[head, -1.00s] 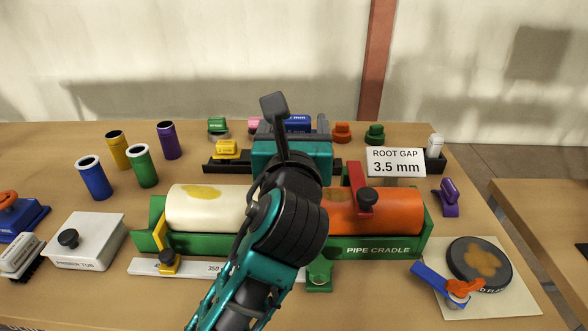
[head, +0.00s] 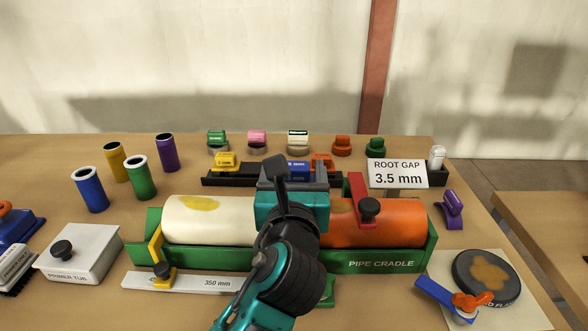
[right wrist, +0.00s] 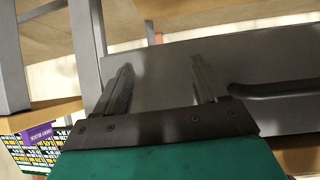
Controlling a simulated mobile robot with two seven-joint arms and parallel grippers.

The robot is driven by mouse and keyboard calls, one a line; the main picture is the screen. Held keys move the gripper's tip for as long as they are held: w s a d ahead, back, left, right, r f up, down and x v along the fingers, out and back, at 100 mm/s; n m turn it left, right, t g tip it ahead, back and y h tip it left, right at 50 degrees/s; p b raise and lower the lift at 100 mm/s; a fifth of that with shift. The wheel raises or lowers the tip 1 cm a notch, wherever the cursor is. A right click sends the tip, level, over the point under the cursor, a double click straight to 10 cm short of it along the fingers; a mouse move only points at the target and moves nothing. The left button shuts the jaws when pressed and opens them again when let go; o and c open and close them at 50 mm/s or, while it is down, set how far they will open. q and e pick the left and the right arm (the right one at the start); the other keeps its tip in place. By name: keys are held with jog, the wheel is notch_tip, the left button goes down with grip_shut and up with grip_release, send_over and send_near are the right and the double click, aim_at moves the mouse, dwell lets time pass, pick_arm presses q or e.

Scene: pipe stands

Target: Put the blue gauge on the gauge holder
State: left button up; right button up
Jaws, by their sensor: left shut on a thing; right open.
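The blue gauge (head: 298,171) is a small block with white lettering. My left gripper (head: 296,182) is shut on it. In the head view it shows at the long black gauge holder (head: 222,181), between a yellow gauge (head: 227,160) and an orange gauge (head: 322,160). My gripper hides its underside, so I cannot tell whether it touches the holder. My right gripper (right wrist: 163,88) is open and empty in the right wrist view, in front of a grey surface; it is not in the head view.
The green pipe cradle (head: 355,262) with a cream pipe (head: 205,222) and an orange pipe (head: 385,225) lies under my left arm. A sign (head: 397,173) stands right of the gauges. Several coloured pieces stand behind the holder. Four cups stand left.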

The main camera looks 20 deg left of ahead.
pick_arm(q)
jog(key=shift+f, duration=0.3)
pick_arm(e)
jog(key=shift+r, duration=0.1)
pick_arm(q)
jog(key=o, duration=1.2)
jog(key=shift+r, duration=0.1)
